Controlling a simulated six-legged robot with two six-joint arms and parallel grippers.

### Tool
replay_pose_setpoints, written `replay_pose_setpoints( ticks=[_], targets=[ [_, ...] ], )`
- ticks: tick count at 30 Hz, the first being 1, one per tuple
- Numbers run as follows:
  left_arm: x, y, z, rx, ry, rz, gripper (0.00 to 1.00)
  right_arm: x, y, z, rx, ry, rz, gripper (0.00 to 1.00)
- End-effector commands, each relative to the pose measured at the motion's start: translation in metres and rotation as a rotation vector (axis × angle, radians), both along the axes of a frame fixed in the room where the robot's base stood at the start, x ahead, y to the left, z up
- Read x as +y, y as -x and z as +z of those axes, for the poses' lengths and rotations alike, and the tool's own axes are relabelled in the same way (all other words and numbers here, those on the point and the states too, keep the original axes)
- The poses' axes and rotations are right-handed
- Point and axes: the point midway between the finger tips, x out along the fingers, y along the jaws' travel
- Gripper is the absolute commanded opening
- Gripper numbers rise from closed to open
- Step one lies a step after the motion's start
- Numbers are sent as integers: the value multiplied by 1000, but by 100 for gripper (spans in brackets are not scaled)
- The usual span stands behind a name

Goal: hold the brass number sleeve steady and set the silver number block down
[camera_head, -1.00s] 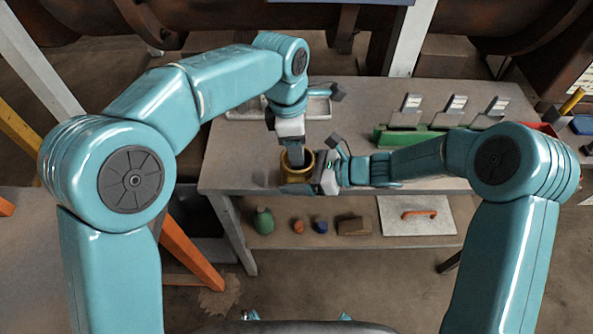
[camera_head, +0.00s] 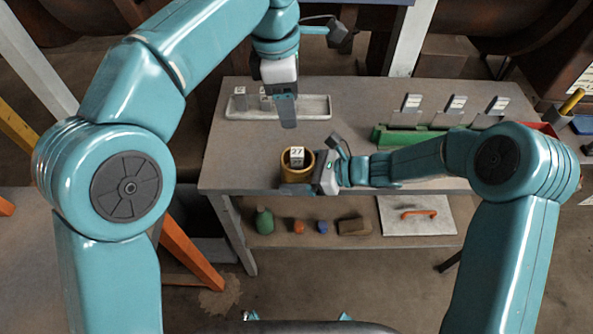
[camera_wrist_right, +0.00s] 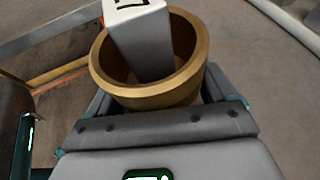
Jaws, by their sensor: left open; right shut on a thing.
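The brass sleeve (camera_head: 295,175) stands near the left front edge of the workbench. My right gripper (camera_head: 318,177) is shut on it from the right; the right wrist view also shows the brass sleeve (camera_wrist_right: 160,96) between the fingers. The silver block (camera_head: 297,156), marked 27, stands inside the sleeve with its top above the rim. In the right wrist view the silver block (camera_wrist_right: 142,42) rises out of the opening; its lower end is hidden. My left gripper (camera_head: 288,122) is open and empty above the bench, behind and apart from the block.
A pale tray (camera_head: 312,113) with small silver blocks (camera_head: 240,97) lies at the back left of the bench (camera_head: 230,165). A green holder (camera_head: 405,137) and several grey stands (camera_head: 456,104) are at the back right. A lower shelf holds a green bottle (camera_head: 264,220) and small items.

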Motion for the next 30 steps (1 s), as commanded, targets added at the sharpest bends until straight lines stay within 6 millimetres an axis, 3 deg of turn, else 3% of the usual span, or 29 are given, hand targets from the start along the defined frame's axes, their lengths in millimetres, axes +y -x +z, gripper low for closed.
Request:
replay_pose_setpoints(
  ticks=[10,11,12,22,30],
  targets=[
    [0,0,4,0,0,-1,59,0,1,-1,3,0,0,34],
    [0,0,4,0,0,-1,59,0,1,-1,2,0,0,90],
    [0,0,4,0,0,0,59,0,1,-1,2,0,0,100],
    [0,0,4,0,0,0,59,-9,2,4,-1,0,-2,100],
    [0,0,4,0,0,0,59,-62,15,26,-2,1,-5,100]
  ],
)
